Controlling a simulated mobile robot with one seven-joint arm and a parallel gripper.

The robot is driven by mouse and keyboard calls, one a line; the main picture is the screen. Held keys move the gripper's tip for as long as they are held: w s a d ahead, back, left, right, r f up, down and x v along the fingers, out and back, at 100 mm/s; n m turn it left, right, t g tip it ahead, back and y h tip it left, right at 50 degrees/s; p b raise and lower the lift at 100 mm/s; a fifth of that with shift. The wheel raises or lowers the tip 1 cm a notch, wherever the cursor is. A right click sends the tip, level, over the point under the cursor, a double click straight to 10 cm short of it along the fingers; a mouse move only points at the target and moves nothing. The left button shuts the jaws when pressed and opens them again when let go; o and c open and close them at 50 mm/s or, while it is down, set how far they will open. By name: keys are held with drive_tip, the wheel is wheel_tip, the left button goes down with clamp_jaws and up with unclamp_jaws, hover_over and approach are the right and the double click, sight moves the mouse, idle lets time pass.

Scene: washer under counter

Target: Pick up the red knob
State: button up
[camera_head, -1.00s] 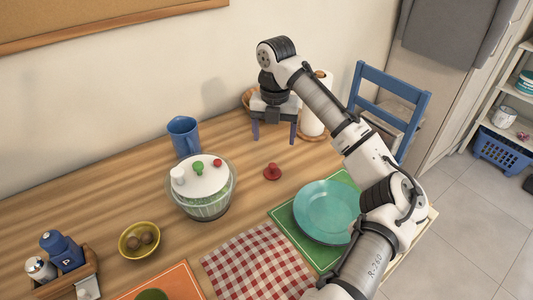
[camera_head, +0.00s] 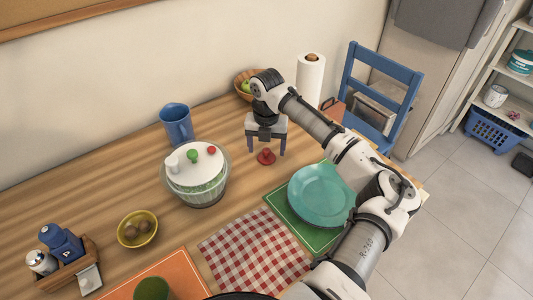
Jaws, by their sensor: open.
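The red knob (camera_head: 266,156) lies on the wooden table, between the salad spinner and the teal plate. My gripper (camera_head: 265,150) points down over it, with its two fingers apart, one to each side of the knob in this view. The fingers look empty; I cannot tell exactly how high the tips are above the table. A smaller red button (camera_head: 211,150) sits on the white lid of the salad spinner (camera_head: 197,178), a separate thing from the knob.
The teal plate (camera_head: 320,195) lies on a green mat to the right. A paper towel roll (camera_head: 309,80) and fruit bowl (camera_head: 243,86) stand behind my gripper. A checkered cloth (camera_head: 254,250) lies in front.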

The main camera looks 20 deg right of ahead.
drive_tip(key=shift+f, duration=1.05)
drive_tip(key=c, duration=1)
drive_tip(key=shift+r, duration=0.15)
